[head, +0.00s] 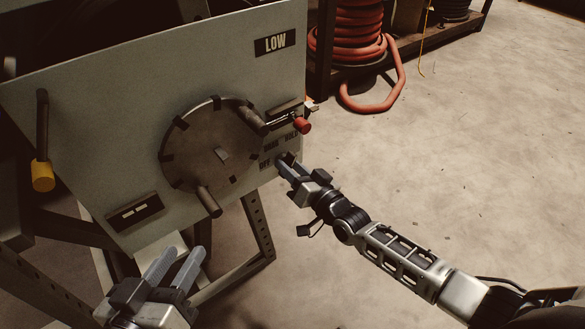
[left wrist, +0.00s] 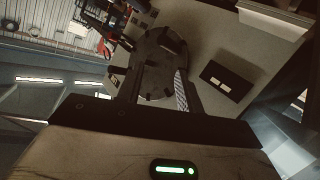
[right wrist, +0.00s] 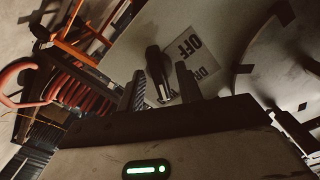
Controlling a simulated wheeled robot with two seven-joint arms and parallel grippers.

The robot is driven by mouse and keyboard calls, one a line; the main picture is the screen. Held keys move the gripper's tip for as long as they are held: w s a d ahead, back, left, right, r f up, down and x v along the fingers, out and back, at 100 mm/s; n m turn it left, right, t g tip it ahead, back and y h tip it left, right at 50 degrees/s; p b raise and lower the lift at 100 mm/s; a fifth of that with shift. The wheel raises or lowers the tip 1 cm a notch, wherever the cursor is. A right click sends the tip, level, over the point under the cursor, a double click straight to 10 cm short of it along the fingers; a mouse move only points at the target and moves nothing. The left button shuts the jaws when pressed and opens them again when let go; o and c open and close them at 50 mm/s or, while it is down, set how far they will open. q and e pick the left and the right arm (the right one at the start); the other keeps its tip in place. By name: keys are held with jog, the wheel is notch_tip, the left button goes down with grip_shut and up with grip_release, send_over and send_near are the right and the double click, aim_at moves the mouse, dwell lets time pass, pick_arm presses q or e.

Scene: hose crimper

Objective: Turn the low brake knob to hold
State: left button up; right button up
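The grey panel (head: 110,90) carries a LOW label (head: 275,42) and small OFF, DRAG and HOLD markings (head: 280,146) at its lower right. My right gripper (head: 287,167) is at that corner, over the brake knob, which it mostly hides in the head view. In the right wrist view the dark knob (right wrist: 154,64) with a pale tip lies between the fingertips, nearer the left finger. The fingers (right wrist: 163,85) stand apart; I cannot tell whether either touches it. An OFF marking (right wrist: 188,42) shows beside it. My left gripper (head: 176,268) is open and empty below the panel.
A round disc (head: 210,147) with stub handles sits mid-panel. A red-knobbed lever (head: 302,126) is just above my right gripper. A yellow-ended handle (head: 42,176) hangs at left. A red hose coil (head: 350,35) stands on a rack behind. The floor at right is clear.

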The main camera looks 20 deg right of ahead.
jog(key=shift+s, duration=0.1)
